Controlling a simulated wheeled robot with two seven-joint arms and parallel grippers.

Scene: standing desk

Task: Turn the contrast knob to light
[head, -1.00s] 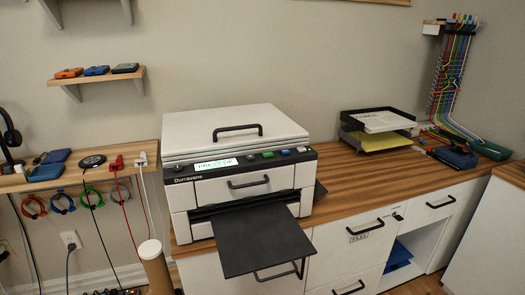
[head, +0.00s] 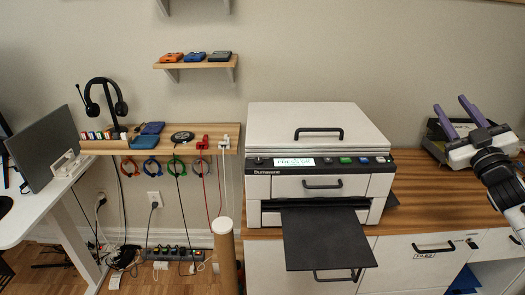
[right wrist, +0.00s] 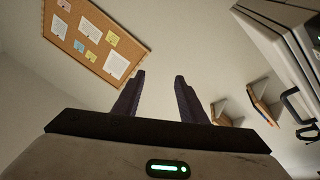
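A white printer (head: 318,125) stands on the wooden counter. Its dark front panel carries a lit display (head: 294,162). A dark round knob (head: 327,161) sits just right of the display, beside a green button (head: 345,160) and other small controls. Another small dark control (head: 258,161) is at the panel's left end. I cannot read which control is contrast or where it points. My right gripper (head: 451,102) is raised at the right, well apart from the printer. Its purple fingers are spread and empty, as the right wrist view (right wrist: 160,76) also shows. My left gripper is not in view.
A black output tray (head: 325,238) juts from the printer's front. A paper tray (head: 433,150) stands behind my right gripper. A brown post (head: 225,260) rises left of the printer. A shelf with headphones (head: 104,100) is further left.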

